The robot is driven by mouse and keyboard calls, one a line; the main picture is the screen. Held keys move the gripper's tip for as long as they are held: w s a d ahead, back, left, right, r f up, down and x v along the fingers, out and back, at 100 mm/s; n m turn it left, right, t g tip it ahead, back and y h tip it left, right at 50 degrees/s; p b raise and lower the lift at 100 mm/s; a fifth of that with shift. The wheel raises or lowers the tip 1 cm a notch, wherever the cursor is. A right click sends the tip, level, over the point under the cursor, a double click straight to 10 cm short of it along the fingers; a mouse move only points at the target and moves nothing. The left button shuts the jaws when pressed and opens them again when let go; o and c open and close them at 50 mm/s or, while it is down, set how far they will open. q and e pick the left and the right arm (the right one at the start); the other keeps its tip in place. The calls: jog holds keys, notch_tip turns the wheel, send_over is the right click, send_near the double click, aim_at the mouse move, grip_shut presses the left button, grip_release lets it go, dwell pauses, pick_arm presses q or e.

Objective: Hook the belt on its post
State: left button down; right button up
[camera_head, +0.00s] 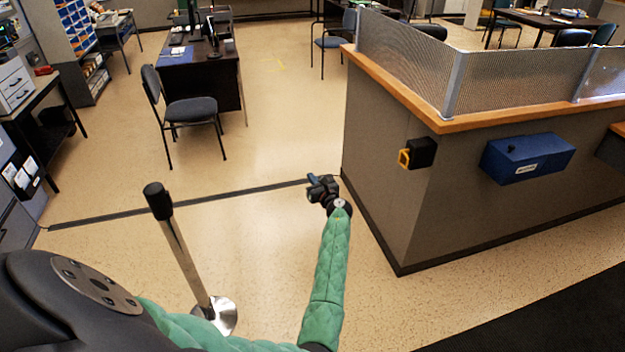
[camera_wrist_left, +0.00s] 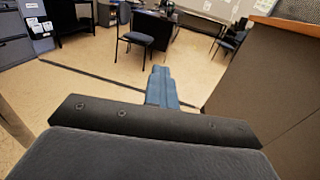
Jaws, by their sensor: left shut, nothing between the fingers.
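The post (camera_head: 184,250) is a chrome pole with a black top and a round shiny base, upright on the floor left of my left arm. A black housing (camera_head: 423,153) on the counter's end wall has a yellow loop-like end piece (camera_head: 403,158), which looks like the belt's end. No drawn-out belt band shows in the air between housing and post. My left gripper (camera_head: 313,180) is between post and housing, apart from both, left of the counter corner. Its blue fingers (camera_wrist_left: 161,86) are together and empty in the left wrist view. My right gripper is not in view.
The counter (camera_head: 390,215) with a wooden top and mesh screen fills the right side. A blue box (camera_head: 527,158) is fixed to its front. A dark strip (camera_head: 180,203) crosses the floor. A chair (camera_head: 190,110) and desk stand behind. Floor around the post is clear.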

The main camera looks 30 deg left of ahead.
pick_arm(q)
jog(key=c, duration=2)
grip_release()
jog(key=o, duration=0.3)
jog(key=shift+o, duration=0.3)
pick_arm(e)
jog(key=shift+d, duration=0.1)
